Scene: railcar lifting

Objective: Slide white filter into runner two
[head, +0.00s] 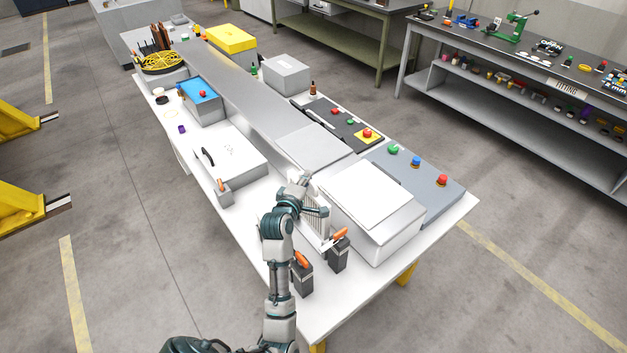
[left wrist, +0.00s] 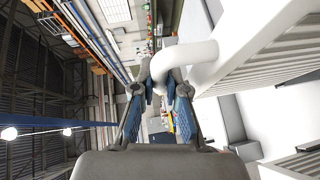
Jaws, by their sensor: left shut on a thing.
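The white filter (head: 319,222) is a pleated white panel. It stands on edge at the near part of the white bench, left of a white box, and is partly hidden by my left arm. In the left wrist view its ribbed body (left wrist: 268,62) fills the upper right, with a thick white curved handle (left wrist: 190,62). My left gripper (head: 301,184) is at the top of the filter. In the left wrist view its blue-padded fingers (left wrist: 163,92) are closed around the handle's end. I cannot tell which runner is runner two. My right gripper is not in view.
A white box (head: 371,195) stands right of the filter. Grey blocks with orange levers (head: 301,274) (head: 339,256) stand near the front edge. A white case (head: 226,153) lies at left. Button panels (head: 418,176) line the right side.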

